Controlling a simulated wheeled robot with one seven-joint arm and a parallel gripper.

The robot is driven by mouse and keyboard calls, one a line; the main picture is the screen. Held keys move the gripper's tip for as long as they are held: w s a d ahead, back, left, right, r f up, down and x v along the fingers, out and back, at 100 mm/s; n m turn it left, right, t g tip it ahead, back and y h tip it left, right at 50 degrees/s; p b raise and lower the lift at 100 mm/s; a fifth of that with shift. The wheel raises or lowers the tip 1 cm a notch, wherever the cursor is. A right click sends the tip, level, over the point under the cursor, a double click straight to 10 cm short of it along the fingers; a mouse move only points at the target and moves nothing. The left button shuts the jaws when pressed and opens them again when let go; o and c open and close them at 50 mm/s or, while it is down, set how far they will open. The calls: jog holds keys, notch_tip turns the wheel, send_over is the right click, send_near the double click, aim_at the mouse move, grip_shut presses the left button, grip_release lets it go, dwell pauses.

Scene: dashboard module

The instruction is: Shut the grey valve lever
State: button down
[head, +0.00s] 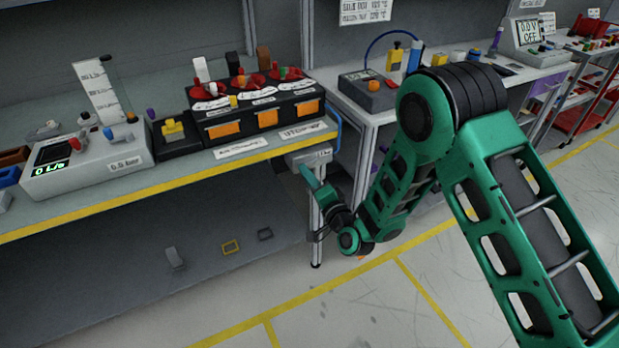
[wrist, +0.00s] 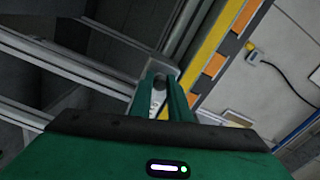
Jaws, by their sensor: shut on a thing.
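A light grey fitting (head: 310,157), which I take to be the valve with its lever, sits under the right front corner of the workbench, beside its leg. My gripper (head: 308,172) reaches it from below and to the right. In the wrist view the two green fingers of my gripper (wrist: 164,88) are shut on a narrow light grey part, the lever (wrist: 157,102). A dark round end shows at the fingertips. The fingers hide much of the lever, and its exact angle cannot be told.
The workbench (head: 150,186) has a yellow front edge close above my gripper. On it stand a grey meter (head: 90,165) reading 0 L/s and a black module (head: 262,110) with orange labels. A second bench (head: 375,112) stands behind my arm. Floor at the front right is clear.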

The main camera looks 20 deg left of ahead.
jog(key=shift+d, duration=0.15)
jog(key=c, duration=1.7)
grip_release()
jog(key=shift+o, duration=0.2)
jog(key=v, duration=1)
jog(key=shift+s+d, duration=0.2)
jog(key=shift+d, duration=0.05)
jog(key=shift+w, duration=0.1)
